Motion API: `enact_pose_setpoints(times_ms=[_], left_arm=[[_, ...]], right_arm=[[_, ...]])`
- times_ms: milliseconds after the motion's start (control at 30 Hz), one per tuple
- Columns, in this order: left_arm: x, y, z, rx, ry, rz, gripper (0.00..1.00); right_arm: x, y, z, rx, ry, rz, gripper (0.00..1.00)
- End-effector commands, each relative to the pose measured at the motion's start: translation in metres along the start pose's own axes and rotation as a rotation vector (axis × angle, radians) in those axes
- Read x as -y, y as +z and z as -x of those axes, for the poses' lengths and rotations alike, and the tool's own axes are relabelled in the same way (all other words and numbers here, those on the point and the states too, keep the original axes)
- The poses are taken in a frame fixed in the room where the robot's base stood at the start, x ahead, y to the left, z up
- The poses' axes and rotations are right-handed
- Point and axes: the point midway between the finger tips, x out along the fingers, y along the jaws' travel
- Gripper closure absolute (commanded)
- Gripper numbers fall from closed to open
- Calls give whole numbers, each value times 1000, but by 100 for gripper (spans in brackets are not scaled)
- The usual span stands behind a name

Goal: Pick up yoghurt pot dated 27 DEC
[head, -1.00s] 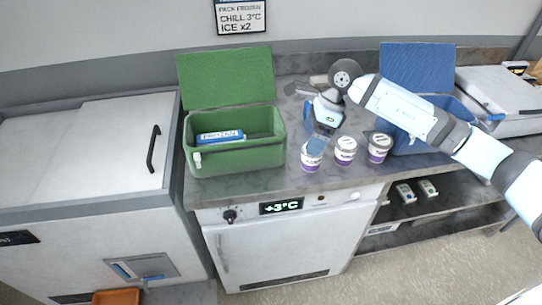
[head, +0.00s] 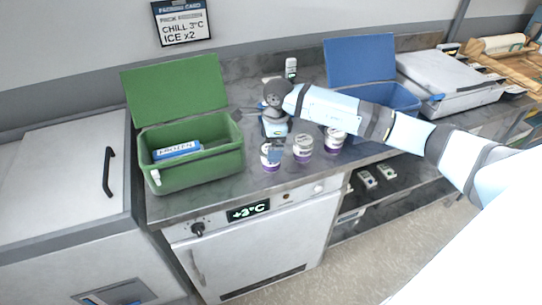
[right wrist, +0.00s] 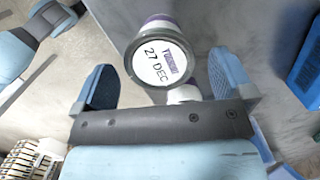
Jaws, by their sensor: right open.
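Three white and purple yoghurt pots stand in a row near the counter's front edge: a left one (head: 268,160), a middle one (head: 303,149) and a right one (head: 334,140). My right gripper (head: 277,150) is at the left pot and partly covers it. In the right wrist view a pot lid reading 27 DEC (right wrist: 162,63) lies between the spread fingers of my right gripper (right wrist: 162,82), with a gap on each side. Part of another white lid (right wrist: 184,94) shows beyond the palm. Head view lid dates are too small to read. My left gripper is out of view.
An open green crate (head: 195,180) holding a blue-white pack (head: 176,150) stands left of the pots. An open blue crate (head: 405,100) stands behind right, partly hidden by my right arm. A small white-lidded container (head: 291,67) stands at the back.

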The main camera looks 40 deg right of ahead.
Motion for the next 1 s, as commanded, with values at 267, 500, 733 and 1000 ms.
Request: enact_pose_setpoints(times_ms=[267,500,733,1000], left_arm=[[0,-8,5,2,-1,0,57],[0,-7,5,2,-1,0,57],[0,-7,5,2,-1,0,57],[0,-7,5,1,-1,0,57]], right_arm=[[-2,-3,-38,1,3,0,1],[-1,-3,-41,1,1,1,3],[-1,-3,-41,1,1,1,51],[-1,-3,-39,1,0,1,51]])
